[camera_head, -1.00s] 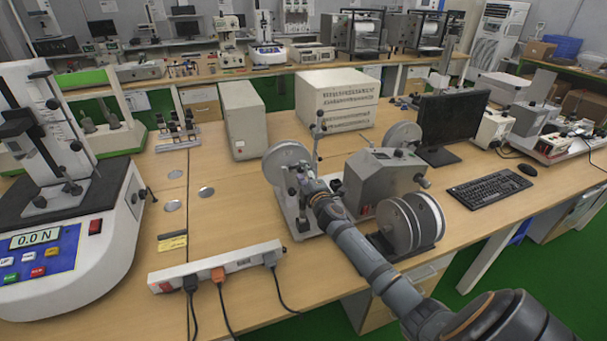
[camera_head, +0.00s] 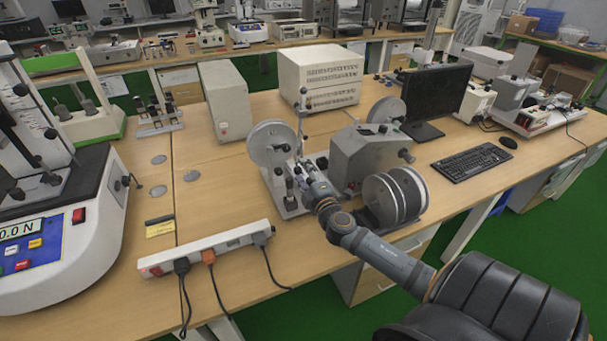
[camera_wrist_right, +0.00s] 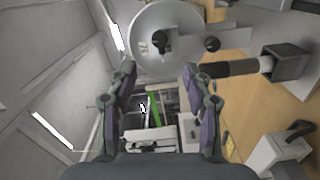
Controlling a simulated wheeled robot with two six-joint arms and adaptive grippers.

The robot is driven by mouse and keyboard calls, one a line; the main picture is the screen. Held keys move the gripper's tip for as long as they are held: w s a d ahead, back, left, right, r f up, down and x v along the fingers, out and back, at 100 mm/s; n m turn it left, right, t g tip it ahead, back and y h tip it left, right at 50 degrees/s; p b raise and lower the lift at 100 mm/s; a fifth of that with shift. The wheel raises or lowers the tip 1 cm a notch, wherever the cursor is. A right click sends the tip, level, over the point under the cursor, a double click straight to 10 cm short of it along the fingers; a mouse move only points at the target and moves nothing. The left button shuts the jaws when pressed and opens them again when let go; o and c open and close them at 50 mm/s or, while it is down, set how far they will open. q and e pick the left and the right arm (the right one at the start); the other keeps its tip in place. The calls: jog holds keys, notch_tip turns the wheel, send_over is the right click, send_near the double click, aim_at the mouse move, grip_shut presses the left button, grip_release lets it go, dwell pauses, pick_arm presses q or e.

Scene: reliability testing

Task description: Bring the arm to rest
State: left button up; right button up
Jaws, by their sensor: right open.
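My right arm (camera_head: 385,262) reaches in from the lower right over the bench. My right gripper (camera_head: 297,172) is at the front of the spool machine, beside its left spool disc (camera_head: 270,143) and thin upright post. In the right wrist view its two fingers (camera_wrist_right: 160,75) stand apart with nothing between them. A pale spool disc (camera_wrist_right: 148,38) shows beyond the fingertips there. Whether the fingers touch the machine cannot be told. My left gripper is not in view.
The machine's grey housing (camera_head: 358,158) and front spools (camera_head: 392,197) stand close to the arm. A power strip (camera_head: 205,249) lies at the bench front, a force tester (camera_head: 62,232) at left. A monitor (camera_head: 437,95) and keyboard (camera_head: 472,161) are at right.

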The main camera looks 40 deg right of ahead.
jog(key=shift+s, duration=0.2)
dwell(0.4)
jog(key=s+a+f+m+g, duration=0.2)
jog(key=s+f+m+g, duration=0.1)
jog(key=s+f+m, duration=0.1)
jog(key=s+a+f+m+g, duration=0.3)
jog(key=s+f+g, duration=0.1)
jog(key=s, duration=0.3)
jog(key=s+a+f+m+g, duration=0.3)
jog(key=s+f+m, duration=0.1)
jog(key=s, duration=0.2)
jog(key=shift+m+g, duration=0.3)
jog(key=s+a+f+g+y, duration=0.1)
jog(key=s+a+g+y, duration=0.2)
jog(key=s+a, duration=0.35)
jog(key=s+d+f+m+g, duration=0.1)
jog(key=s+f, duration=0.1)
jog(key=f, duration=1.2)
jog(key=s+d+f+g, duration=0.1)
jog(key=s+f, duration=0.1)
jog(key=f, duration=1.2)
jog(key=s+d+f, duration=0.1)
jog(key=s+f, duration=1.4)
jog(key=s, duration=0.2)
jog(key=shift+s+d+g+y, duration=0.25)
jog(key=shift+s+g+y, duration=0.05)
